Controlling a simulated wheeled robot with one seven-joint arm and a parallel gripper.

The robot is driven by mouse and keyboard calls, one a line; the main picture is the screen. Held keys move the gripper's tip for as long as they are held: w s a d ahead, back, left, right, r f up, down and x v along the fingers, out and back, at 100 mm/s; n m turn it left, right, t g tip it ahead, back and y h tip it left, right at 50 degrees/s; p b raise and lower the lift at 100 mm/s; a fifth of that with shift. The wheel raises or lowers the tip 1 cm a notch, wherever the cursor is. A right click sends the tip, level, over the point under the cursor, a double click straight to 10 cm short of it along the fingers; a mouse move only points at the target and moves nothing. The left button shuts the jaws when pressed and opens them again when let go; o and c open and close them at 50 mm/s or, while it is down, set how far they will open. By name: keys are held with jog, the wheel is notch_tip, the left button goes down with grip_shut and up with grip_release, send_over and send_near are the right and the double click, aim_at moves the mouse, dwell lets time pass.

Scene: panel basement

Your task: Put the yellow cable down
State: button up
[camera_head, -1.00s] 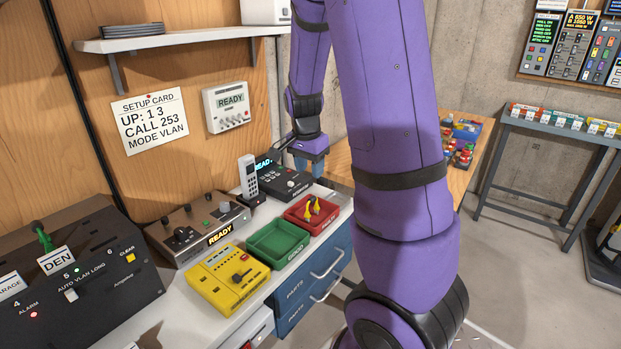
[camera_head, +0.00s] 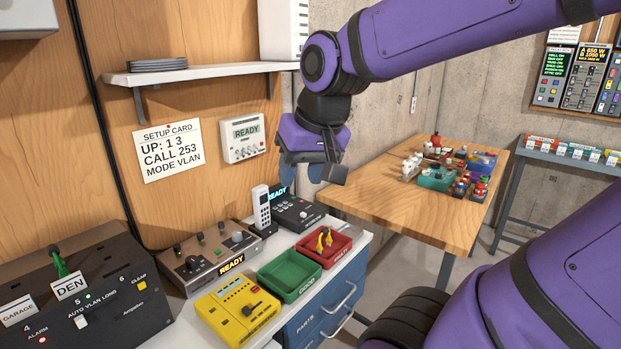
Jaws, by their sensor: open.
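A small yellow item (camera_head: 325,240), which looks like the yellow cable, lies in the red tray (camera_head: 337,254) at the right end of the white counter. Its exact shape is too small to make out. My gripper (camera_head: 322,174) is open and empty, well above the counter, over the black READY device and up from the red tray. It is apart from everything.
A green tray (camera_head: 302,288) labelled GOOD and a yellow device (camera_head: 236,308) stand left of the red tray. A cordless phone (camera_head: 263,208) stands upright beside the black READY device (camera_head: 296,210). A wooden table (camera_head: 385,191) with coloured bins is at right. A shelf (camera_head: 200,76) juts from the wall.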

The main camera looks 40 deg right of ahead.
jog(key=s+a+r+n, duration=0.1)
jog(key=s+a+n, duration=0.2)
jog(key=s, duration=0.2)
jog(key=shift+s+a+r+t, duration=0.15)
jog(key=shift+s+r+t, duration=0.15)
jog(key=shift+t, duration=0.1)
dwell(0.7)
